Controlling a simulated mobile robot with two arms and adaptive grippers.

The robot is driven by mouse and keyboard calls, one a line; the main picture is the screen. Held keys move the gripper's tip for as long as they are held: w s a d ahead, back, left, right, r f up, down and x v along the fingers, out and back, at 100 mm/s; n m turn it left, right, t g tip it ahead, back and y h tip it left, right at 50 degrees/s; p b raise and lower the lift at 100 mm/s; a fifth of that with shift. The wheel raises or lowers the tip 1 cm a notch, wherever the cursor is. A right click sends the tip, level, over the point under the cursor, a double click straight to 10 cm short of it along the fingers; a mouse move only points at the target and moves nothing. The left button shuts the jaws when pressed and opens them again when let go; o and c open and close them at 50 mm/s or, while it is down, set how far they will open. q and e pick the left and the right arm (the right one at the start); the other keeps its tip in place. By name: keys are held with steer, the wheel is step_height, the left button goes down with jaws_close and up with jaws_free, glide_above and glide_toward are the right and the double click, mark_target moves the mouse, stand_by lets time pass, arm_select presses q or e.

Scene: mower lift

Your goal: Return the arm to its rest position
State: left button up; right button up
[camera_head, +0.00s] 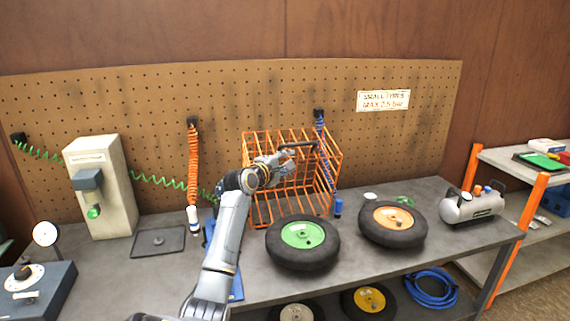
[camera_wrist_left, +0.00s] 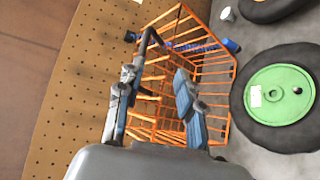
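My left arm reaches up from the bottom of the head view. Its gripper (camera_head: 284,160) is in front of the orange wire cage (camera_head: 330,165). In the left wrist view the two fingers (camera_wrist_left: 155,105) are spread apart, with the orange cage (camera_wrist_left: 215,70) beyond them and nothing visible between the pads. A dark bent bar (camera_wrist_left: 149,50) shows close to the left finger; I cannot tell whether they touch. My right gripper is in neither view.
The green-hubbed wheel (camera_head: 302,243) and orange-hubbed wheel (camera_head: 392,224) lie on the grey bench (camera_head: 455,245). A grey-white compressor (camera_head: 472,206) stands at its right end. A beige box unit (camera_head: 108,190) and flat dark tray (camera_head: 158,242) are at left.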

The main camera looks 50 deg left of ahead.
arm_select(q)
steer(key=shift+s+d, duration=0.25)
steer(key=shift+s, duration=0.4)
